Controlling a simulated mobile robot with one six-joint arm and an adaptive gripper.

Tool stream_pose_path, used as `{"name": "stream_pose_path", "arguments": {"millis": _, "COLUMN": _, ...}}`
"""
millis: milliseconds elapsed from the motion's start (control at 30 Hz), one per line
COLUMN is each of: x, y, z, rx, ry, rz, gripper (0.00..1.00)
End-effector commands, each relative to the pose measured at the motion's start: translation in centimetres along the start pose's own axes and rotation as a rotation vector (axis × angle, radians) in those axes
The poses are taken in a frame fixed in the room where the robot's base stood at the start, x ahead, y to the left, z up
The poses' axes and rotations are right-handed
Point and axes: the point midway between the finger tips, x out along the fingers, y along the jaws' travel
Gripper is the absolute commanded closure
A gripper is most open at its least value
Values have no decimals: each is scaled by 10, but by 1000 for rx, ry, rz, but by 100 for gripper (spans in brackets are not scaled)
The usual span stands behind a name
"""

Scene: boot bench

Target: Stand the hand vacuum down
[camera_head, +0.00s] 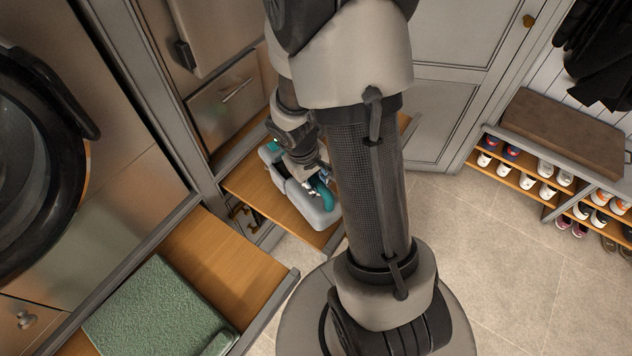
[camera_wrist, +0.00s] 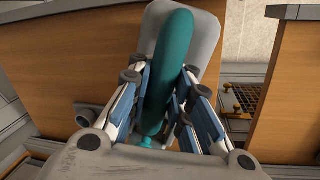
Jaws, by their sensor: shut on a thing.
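The hand vacuum is grey with a teal handle. In the head view its grey body (camera_head: 314,207) is at a wooden pull-out shelf (camera_head: 262,193), left of my arm. In the wrist view the teal handle (camera_wrist: 170,62) runs between the fingers, with the grey body (camera_wrist: 207,35) behind it. My gripper (camera_wrist: 170,90) is shut on the handle; it also shows in the head view (camera_head: 312,183), partly hidden by my arm. I cannot tell whether the vacuum's underside touches the shelf.
A lower wooden drawer (camera_head: 222,258) at the left holds a folded green towel (camera_head: 152,308). A washer door (camera_head: 30,165) is at far left. A bench with shoe shelves (camera_head: 530,178) stands at the right. The tiled floor between is clear.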

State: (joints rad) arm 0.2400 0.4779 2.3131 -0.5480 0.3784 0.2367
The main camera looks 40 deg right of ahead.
Motion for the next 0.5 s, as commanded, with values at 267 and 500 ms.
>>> {"name": "stream_pose_path", "arguments": {"millis": 267, "x": -1, "y": 0, "z": -1, "rx": 0, "ry": 2, "rz": 1, "gripper": 78}}
{"name": "stream_pose_path", "arguments": {"millis": 500, "x": -1, "y": 0, "z": 0, "rx": 0, "ry": 0, "rz": 0, "gripper": 62}}
